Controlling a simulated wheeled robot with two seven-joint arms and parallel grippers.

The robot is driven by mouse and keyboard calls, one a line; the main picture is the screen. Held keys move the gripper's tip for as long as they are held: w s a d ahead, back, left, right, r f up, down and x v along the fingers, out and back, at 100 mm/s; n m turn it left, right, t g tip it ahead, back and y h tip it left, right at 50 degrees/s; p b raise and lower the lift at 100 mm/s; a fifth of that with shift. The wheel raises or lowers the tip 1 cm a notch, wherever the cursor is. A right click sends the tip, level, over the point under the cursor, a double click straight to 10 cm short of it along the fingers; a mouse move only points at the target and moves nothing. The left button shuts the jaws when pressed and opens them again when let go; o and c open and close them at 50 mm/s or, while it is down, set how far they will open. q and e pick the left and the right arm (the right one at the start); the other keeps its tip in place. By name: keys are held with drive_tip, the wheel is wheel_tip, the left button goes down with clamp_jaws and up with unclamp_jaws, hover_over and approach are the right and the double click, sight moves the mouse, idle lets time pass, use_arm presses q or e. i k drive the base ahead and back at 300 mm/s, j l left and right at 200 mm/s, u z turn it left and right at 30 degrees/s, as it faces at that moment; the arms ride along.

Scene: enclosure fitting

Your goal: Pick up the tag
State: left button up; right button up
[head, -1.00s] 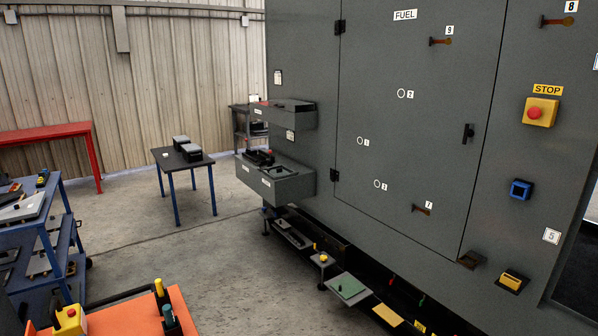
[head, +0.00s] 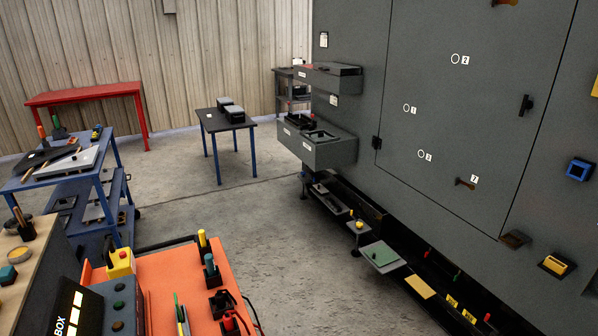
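I cannot make out a loose tag for certain in the head view. Small white number labels, such as label 2 (head: 465,60) and label 7 (head: 474,179), are on the grey enclosure (head: 420,110). Neither of my grippers is in view.
A blue cart (head: 102,159) with a tray stands at the left, a red table (head: 85,94) behind it. A dark table (head: 222,123) stands mid-back. Drawers (head: 322,150) jut from the enclosure. Low shelves (head: 381,258) run along its foot. Grey floor (head: 290,225) between is clear.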

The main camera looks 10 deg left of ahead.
sight(177, 301)
drive_tip(key=u, duration=1)
drive_tip(key=l+u, duration=0.75)
drive_tip(key=k+l+u, duration=0.1)
drive_tip(key=l+u, duration=0.3)
drive_tip(key=k+l+u, duration=0.15)
drive_tip(key=l+u, duration=0.2)
drive_tip(key=k+l, duration=0.15)
drive_tip(key=l, duration=0.2)
drive_tip(key=k+l+u, duration=0.1)
drive_tip(key=k+l, duration=0.3)
drive_tip(key=l, duration=0.25)
